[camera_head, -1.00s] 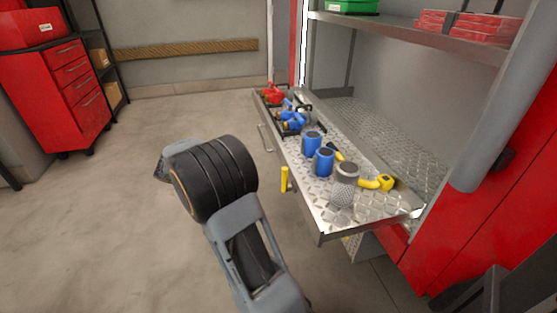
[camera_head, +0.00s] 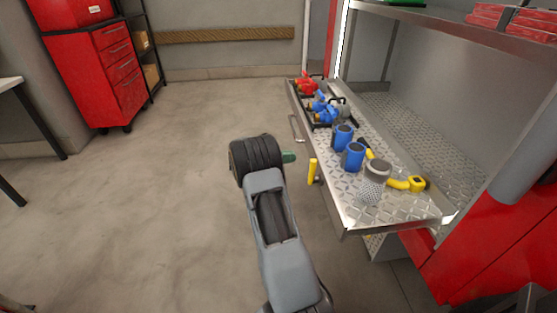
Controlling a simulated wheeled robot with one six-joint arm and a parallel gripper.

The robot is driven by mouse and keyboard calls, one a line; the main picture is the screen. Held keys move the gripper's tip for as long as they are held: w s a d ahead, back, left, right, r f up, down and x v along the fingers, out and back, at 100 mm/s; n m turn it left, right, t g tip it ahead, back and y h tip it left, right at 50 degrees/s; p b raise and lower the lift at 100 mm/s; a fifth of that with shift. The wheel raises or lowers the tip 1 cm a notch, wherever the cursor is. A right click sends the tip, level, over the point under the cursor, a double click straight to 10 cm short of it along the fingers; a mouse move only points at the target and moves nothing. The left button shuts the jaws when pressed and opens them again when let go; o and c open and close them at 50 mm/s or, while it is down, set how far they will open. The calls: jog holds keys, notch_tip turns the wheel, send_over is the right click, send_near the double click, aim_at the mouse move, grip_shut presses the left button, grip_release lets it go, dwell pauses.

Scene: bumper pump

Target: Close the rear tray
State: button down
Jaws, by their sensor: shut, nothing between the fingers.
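The rear tray (camera_head: 398,208) is a diamond-plate metal drawer, pulled out from the compartment on the right of the head view. A silver bar handle (camera_head: 296,128) and an upright yellow handle (camera_head: 312,171) are on its outer side. My gripper (camera_head: 289,156) shows only as a small greenish-grey tip beyond the black wrist of my arm. It is shut and empty, just left of the yellow handle, and appears apart from the tray. Most of the gripper is hidden behind the wrist.
On the tray are red (camera_head: 308,86) and blue tools (camera_head: 323,110), two blue cylinders (camera_head: 353,156), a grey cylinder (camera_head: 376,178) and a yellow tool (camera_head: 408,184). A red cabinet (camera_head: 108,75) stands at the back left. The floor left of the tray is clear.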

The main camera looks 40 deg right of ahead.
aim_at(315, 155)
jog(key=b+x, duration=0.1)
jog(key=x, duration=0.5)
jog(key=shift+s+d, duration=0.15)
jog(key=shift+d, duration=0.1)
jog(key=shift+s+d+b, duration=0.15)
jog(key=shift+d+b, duration=0.05)
jog(key=shift+b, duration=0.1)
